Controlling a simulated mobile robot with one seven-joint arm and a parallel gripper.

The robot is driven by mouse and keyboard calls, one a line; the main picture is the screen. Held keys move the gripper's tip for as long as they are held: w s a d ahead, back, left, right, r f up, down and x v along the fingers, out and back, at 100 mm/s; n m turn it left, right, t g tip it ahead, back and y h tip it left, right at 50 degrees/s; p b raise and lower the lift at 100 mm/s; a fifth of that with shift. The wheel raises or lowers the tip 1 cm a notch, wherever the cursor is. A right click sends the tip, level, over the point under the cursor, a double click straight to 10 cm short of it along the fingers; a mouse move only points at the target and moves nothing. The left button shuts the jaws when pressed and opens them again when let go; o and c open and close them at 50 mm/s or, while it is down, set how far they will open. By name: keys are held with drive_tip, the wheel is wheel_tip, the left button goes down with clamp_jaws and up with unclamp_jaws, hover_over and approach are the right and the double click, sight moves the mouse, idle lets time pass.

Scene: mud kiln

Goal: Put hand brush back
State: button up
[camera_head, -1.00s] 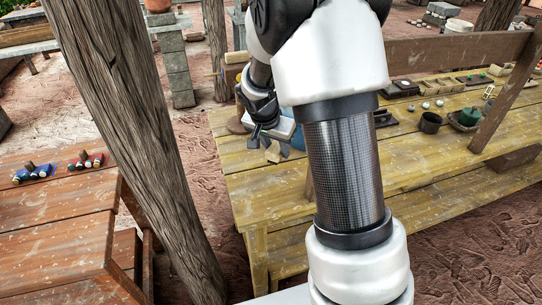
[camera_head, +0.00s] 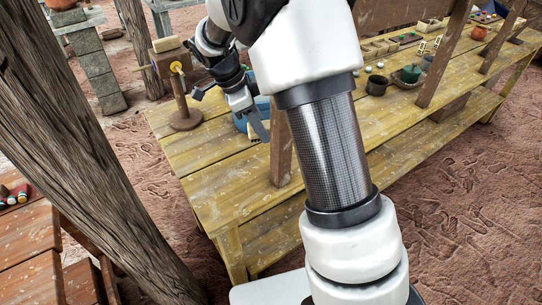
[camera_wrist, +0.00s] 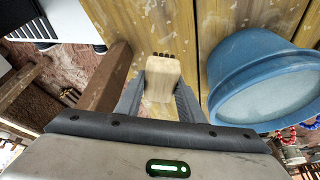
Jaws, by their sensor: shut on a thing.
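The hand brush (camera_wrist: 162,73) is a pale wooden block with dark bristle tips at its far end. My gripper (camera_wrist: 161,98) is shut on it, with one grey finger on each side. In the head view my gripper (camera_head: 256,127) is over the left part of the yellow wooden table (camera_head: 205,160), and only a small pale bit shows beneath the fingers. I cannot tell whether the brush touches the tabletop. A blue tub (camera_wrist: 262,75) is close to the right of the brush in the wrist view, and partly hidden behind my gripper in the head view.
A wooden post (camera_head: 281,150) rises close beside my gripper. A wooden stand (camera_head: 183,112) is at the table's left end. Dark cups (camera_head: 376,85) and a green pot (camera_head: 411,74) are farther right. A thick trunk (camera_head: 75,150) stands at left. The table's front left is clear.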

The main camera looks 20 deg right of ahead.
wheel_tip(320, 180, down, 9)
drive_tip(key=shift+r+b, duration=0.1)
drive_tip(key=shift+b, duration=0.55)
drive_tip(key=shift+f, duration=0.25)
drive_tip(key=o, duration=1)
drive_tip(key=shift+r, duration=0.1)
drive_tip(key=shift+r, duration=0.2)
drive_tip(key=p+v, duration=0.2)
drive_tip(key=v, duration=1)
